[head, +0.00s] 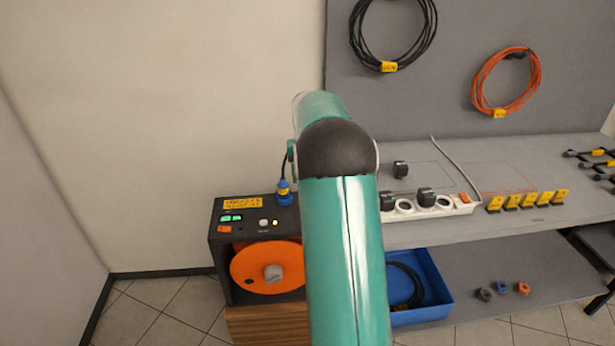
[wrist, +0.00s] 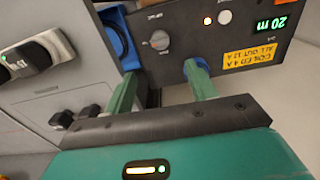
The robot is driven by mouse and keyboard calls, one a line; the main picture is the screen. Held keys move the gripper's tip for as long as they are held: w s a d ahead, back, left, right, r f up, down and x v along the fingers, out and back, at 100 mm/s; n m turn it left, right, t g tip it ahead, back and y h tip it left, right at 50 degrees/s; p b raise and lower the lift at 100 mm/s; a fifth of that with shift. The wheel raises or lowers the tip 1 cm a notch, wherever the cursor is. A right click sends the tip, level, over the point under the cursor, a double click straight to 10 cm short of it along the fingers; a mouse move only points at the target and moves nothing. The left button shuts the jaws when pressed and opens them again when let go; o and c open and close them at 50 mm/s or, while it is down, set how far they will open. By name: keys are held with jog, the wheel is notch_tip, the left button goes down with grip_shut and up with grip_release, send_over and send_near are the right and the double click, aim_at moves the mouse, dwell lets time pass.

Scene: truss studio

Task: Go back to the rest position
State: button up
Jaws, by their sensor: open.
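My gripper (wrist: 160,80) shows in the wrist view with its two green fingers spread apart and nothing visible held between them. It is close to the dark control panel (wrist: 236,42) of the cable-reel box. A bit of blue shows at the tip of the right finger; I cannot tell whether they touch. In the head view my green arm reaches up through the middle and hides the gripper. The reel box (head: 219,240) stands left of the arm, with an orange reel (head: 257,262) inside and a blue plug (head: 284,194) upright on top.
A grey bench (head: 440,236) holds a white power strip (head: 455,207) with black adapters and several yellow tags (head: 527,200). Black (head: 392,66) and orange (head: 505,112) cable coils hang on the panel. A blue tray (head: 437,308) sits below. Floor at left is clear.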

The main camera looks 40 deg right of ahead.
dwell(0.3)
jog(key=s+a+r+n+t, duration=0.1)
jog(key=s+a+r, duration=0.1)
jog(key=a+r, duration=0.35)
jog(key=s+a+r+n+t, duration=0.1)
jog(key=s+a+r, duration=0.2)
jog(key=a, duration=0.6)
jog(key=s+a+r+n, duration=0.1)
jog(key=s+a+r, duration=0.1)
jog(key=a+r, duration=0.35)
jog(key=s+a+f+n+t, duration=0.1)
jog(key=s+a+f+n, duration=0.1)
jog(key=s+a, duration=0.6)
jog(key=s+a+f+n+t, duration=0.2)
jog(key=s+a, duration=0.6)
jog(key=s, duration=0.2)
jog(key=shift+a+t, duration=0.3)
